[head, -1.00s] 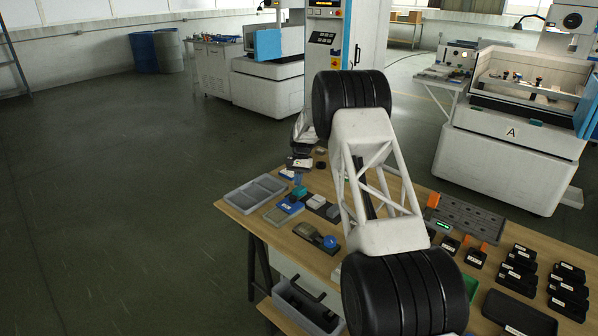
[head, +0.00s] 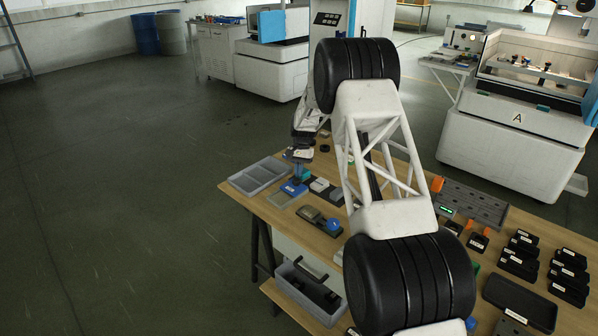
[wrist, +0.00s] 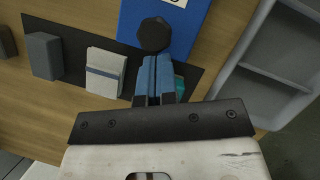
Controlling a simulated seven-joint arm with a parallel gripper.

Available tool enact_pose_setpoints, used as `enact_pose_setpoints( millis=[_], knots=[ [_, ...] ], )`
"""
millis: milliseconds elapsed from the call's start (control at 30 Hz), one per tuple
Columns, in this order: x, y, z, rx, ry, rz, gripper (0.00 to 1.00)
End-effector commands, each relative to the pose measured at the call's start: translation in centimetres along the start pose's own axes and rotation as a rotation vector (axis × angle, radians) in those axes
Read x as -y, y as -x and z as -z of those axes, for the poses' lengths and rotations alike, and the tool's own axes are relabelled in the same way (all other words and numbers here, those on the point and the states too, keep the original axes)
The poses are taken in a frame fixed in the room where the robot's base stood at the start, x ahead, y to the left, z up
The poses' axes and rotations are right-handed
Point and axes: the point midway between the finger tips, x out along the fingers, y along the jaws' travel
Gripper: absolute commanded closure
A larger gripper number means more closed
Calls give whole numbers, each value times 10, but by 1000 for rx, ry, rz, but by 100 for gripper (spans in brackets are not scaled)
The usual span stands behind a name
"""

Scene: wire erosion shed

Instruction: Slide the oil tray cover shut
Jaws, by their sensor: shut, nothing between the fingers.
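The oil tray cover is a blue plate (wrist: 190,30) with a dark round knob (wrist: 155,34) in the wrist view. In the head view the blue cover (head: 293,187) lies at the far left part of the bench, with a flat grey-green tray area (head: 282,199) bare in front of it. My gripper (wrist: 155,62) is shut and empty, its blue fingers close together right beside the knob. Whether they touch it I cannot tell. In the head view my gripper (head: 300,173) is small and low over the cover's back end. A teal piece (wrist: 180,84) is partly hidden behind the fingers.
A grey divided bin (head: 259,176) stands left of the cover; its wall (wrist: 240,55) is close in the wrist view. Light blocks (wrist: 104,70) sit on a dark mat on the other side. A holder with a blue knob (head: 333,225) is nearer on the wooden bench.

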Motion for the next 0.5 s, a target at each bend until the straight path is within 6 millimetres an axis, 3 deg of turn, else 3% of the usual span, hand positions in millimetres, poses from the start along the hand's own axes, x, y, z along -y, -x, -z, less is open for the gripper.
enact_pose_setpoints(
  millis=[500],
  knots=[
    [29, -21, -52, 3, 1, -1, 100]
  ],
)
